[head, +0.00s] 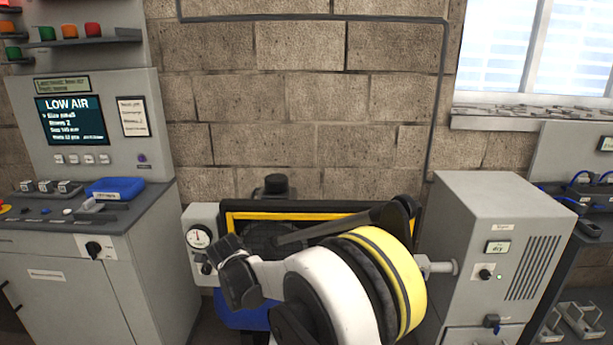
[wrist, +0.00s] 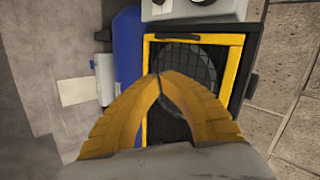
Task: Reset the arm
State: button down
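My gripper (wrist: 159,78) shows in the wrist view as two yellow ribbed fingers, with tips together and nothing visible between them. It points toward a machine with a yellow frame (wrist: 236,75) around a dark round grille; the fingers hide part of it. In the head view my arm (head: 340,290), with white, black and yellow bands, is folded across the lower middle, in front of that machine's yellow frame (head: 290,216). The yellow fingers cannot be made out in the head view.
A control cabinet at left has a "LOW AIR" screen (head: 72,121) and a blue tray (head: 115,188). A pressure gauge (head: 199,237) sits beside the machine. A grey cabinet (head: 470,250) stands close at right, with a bench of cables (head: 585,190) beyond. A block wall (head: 300,100) closes the back.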

jog(key=s+d+r+n+h, duration=0.15)
jog(key=s+d+r, duration=0.35)
jog(key=d, duration=0.5)
jog(key=s+d+r+n+g, duration=0.1)
jog(key=s+d+r+n, duration=0.25)
jog(key=d+r, duration=0.45)
jog(key=s+d+r+n, duration=0.2)
jog(key=s+d+r, duration=0.25)
jog(key=d, duration=0.65)
jog(key=s+d+f+n, duration=0.1)
jog(key=s+d+n, duration=0.1)
jog(key=s+d, duration=0.3)
jog(key=s+d+f+n, duration=0.2)
jog(key=s+d, duration=0.3)
jog(key=s, duration=0.6)
jog(key=s+d+f+n+g, duration=0.1)
jog(key=s+d+f+n, duration=0.1)
jog(key=s+d, duration=0.3)
jog(key=s, duration=0.3)
jog(key=shift+s+n+h, duration=0.15)
jog(key=shift+n+h, duration=0.2)
jog(key=shift+n, duration=0.05)
jog(key=shift+d, duration=0.1)
